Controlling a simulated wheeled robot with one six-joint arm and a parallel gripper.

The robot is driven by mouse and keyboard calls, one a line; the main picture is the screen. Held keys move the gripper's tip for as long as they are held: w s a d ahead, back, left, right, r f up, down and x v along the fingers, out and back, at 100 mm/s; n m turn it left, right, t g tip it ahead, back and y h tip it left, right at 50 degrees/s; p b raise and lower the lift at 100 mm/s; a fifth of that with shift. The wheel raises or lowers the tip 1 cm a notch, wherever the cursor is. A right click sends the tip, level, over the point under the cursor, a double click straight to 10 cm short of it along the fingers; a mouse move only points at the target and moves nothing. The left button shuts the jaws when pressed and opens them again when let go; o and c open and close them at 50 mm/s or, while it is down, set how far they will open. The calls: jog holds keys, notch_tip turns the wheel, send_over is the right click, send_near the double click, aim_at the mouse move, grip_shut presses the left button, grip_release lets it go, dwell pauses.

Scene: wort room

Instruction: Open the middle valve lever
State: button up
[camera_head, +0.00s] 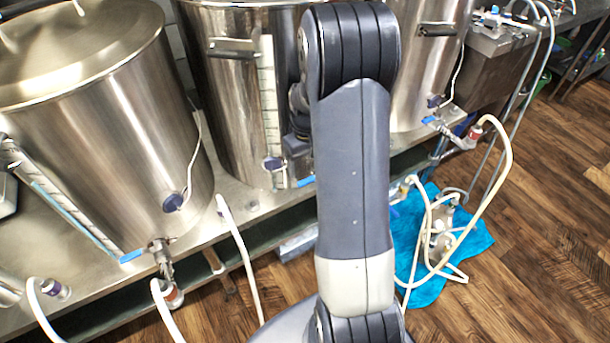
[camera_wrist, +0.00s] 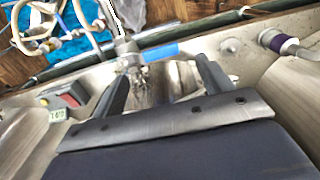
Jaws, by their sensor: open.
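The middle valve lever (camera_wrist: 160,52) is a blue handle on a metal valve (camera_wrist: 127,52). In the wrist view it extends right from the valve, just past my fingertips. In the head view only a short blue piece of the lever (camera_head: 306,182) shows at the foot of the middle kettle (camera_head: 232,100); my arm hides the rest. My gripper (camera_wrist: 162,72) is open and empty, one finger on either side of the gap below the lever. I cannot tell if a finger touches it.
Left (camera_head: 131,256) and right (camera_head: 429,119) blue levers sit on neighbouring valves. A red and grey box (camera_wrist: 64,97) is left of my gripper in the wrist view. Hoses hang over the steel bench edge. A blue towel (camera_head: 478,238) with a pump lies on the wooden floor.

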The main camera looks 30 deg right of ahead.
aim_at(307, 180)
notch_tip(307, 180, down, 6)
jog(key=shift+r, duration=0.2)
jog(key=shift+c, duration=0.5)
jog(key=c, duration=1.3)
